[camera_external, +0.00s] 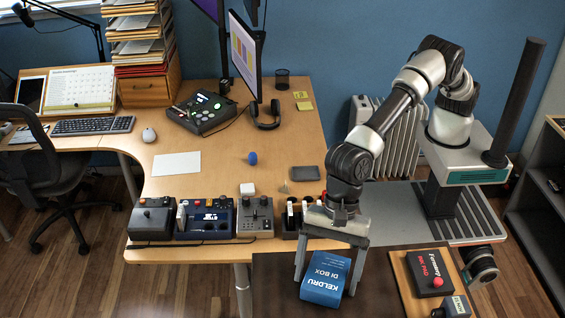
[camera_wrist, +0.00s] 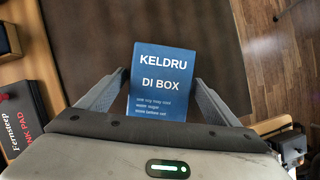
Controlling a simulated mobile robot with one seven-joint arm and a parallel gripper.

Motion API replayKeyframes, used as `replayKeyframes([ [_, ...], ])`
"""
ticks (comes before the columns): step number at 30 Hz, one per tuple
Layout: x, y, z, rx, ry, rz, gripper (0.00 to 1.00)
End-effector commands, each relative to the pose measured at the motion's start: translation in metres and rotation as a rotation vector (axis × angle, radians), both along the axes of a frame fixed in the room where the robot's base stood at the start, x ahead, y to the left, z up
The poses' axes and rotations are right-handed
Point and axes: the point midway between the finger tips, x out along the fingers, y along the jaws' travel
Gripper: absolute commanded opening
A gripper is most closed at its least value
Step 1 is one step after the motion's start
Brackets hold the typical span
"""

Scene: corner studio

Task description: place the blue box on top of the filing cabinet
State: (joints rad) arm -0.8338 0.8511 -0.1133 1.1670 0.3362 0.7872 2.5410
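The blue box (camera_external: 325,280), lettered "KELDRU DI BOX", is on a dark brown surface (camera_external: 275,290) at the bottom of the external view. My gripper (camera_external: 326,285) is above it, pointing down, with one finger on each side of the box. In the wrist view the blue box (camera_wrist: 163,80) is between the spread fingers of my gripper (camera_wrist: 162,78). The fingers are open and close to its sides; I cannot tell whether they touch it. I cannot tell for sure which surface is the filing cabinet.
A wooden board (camera_external: 408,290) with a black-and-red boxed pad (camera_external: 428,272) and a small grey box (camera_external: 457,306) lies right of the blue box. Behind is a desk (camera_external: 225,165) with control devices along its front edge. A radiator (camera_external: 395,130) stands by the wall.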

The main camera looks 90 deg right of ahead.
Motion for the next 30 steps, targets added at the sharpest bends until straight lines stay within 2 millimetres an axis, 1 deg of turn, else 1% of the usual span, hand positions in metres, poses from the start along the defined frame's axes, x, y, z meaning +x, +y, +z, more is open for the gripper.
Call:
replayKeyframes([
  [4, 0.0, 0.0, 0.002, 0.0, 0.0, 0.0, 0.85],
  [7, -0.001, -0.002, 0.009, 0.001, 0.0, 0.0, 0.85],
  [11, -0.004, -0.009, 0.03, 0.003, -0.002, 0.0, 0.85],
  [18, -0.012, -0.028, 0.079, 0.002, -0.002, 0.0, 0.85],
  [21, -0.014, -0.035, 0.094, 0.001, -0.002, 0.0, 0.85],
  [24, -0.016, -0.039, 0.106, 0.001, -0.002, 0.0, 0.85],
  [30, -0.018, -0.043, 0.114, -0.001, 0.0, 0.0, 0.85],
])
